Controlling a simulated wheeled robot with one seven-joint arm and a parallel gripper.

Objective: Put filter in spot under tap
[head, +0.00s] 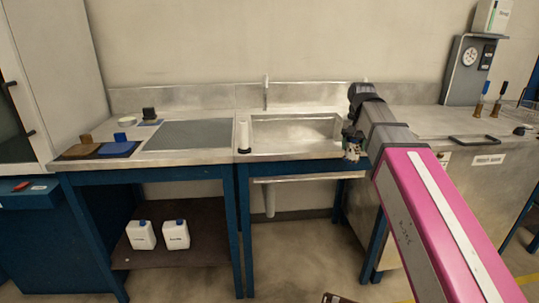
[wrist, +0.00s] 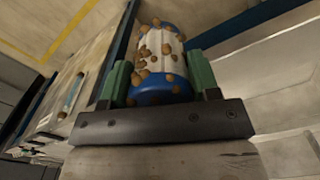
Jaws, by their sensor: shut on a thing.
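The filter (wrist: 160,62) has a white pleated body, blue ends and brown lumps over it. It sits between the green fingers of my gripper (wrist: 160,82) in the wrist view, and the gripper is shut on it. In the head view my gripper (head: 352,150) is at the right front edge of the sink; the filter is too small there to make out clearly. The tap (head: 266,92) stands at the back of the metal sink (head: 295,132). The sink basin under the tap looks empty.
A white cylinder (head: 244,137) stands at the sink's left edge. Left of it are a grey mat (head: 188,134), a blue item (head: 119,149) and a brown item (head: 80,150). A metal cabinet (head: 470,130) stands to the right. Two white jugs (head: 175,234) are on the lower shelf.

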